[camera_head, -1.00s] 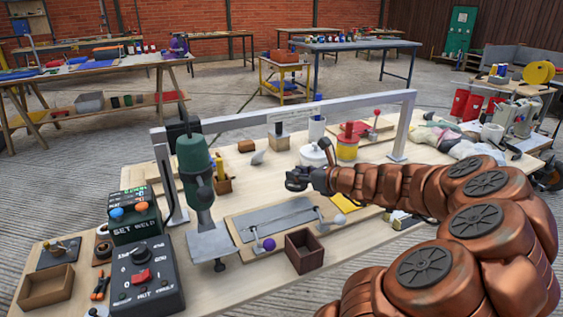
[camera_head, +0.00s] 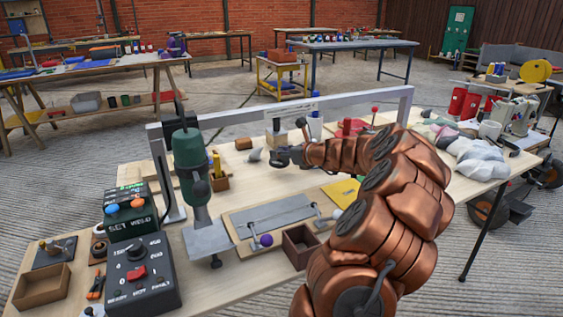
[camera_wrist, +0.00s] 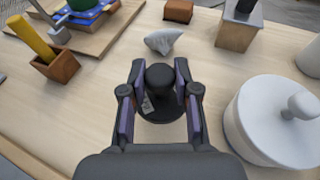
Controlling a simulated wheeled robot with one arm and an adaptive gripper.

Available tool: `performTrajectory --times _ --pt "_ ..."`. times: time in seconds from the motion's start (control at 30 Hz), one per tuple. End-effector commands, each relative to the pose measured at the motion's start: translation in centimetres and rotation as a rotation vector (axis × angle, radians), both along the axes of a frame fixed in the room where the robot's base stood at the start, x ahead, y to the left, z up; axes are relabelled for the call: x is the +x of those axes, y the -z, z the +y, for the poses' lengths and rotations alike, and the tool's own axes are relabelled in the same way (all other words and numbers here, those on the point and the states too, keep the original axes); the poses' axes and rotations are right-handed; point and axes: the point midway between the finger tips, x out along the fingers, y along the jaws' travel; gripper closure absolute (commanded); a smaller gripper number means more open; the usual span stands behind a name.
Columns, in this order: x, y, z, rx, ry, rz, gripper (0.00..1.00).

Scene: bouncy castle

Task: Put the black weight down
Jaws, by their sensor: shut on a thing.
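The black weight (camera_wrist: 160,108) has a round base, a narrower knob on top and a small pale label. My gripper (camera_wrist: 157,74) is shut on its knob, with one finger on either side, in the wrist view. In the head view my gripper (camera_head: 284,156) is over the back half of the wooden table, in front of the metal frame. The weight is small and hard to make out there. I cannot tell whether its base touches the table.
In the wrist view a white lidded pot (camera_wrist: 275,120) stands close on the right. A grey-white lump (camera_wrist: 164,40) lies just beyond the weight. A wooden holder with a yellow stick (camera_wrist: 56,68) is at left. Bare tabletop (camera_wrist: 90,100) lies left of the weight.

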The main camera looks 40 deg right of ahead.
Motion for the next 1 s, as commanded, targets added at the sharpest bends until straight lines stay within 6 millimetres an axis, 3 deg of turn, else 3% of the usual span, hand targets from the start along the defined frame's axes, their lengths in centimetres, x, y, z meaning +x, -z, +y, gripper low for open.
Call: performTrajectory --times 0.1,0.37,0.77,0.8,1.0 --pt "0.6 0.0 -0.3 -0.002 -0.002 -0.001 1.0" --pt "0.5 3.6 -0.3 0.001 -0.001 0.0 1.0" --pt "0.5 3.8 -0.3 0.0 -0.001 -0.001 1.0" --pt "0.5 3.8 -0.3 -0.001 -0.001 -0.001 0.66" --pt "0.5 3.8 -0.3 -0.001 -0.001 0.0 0.45"
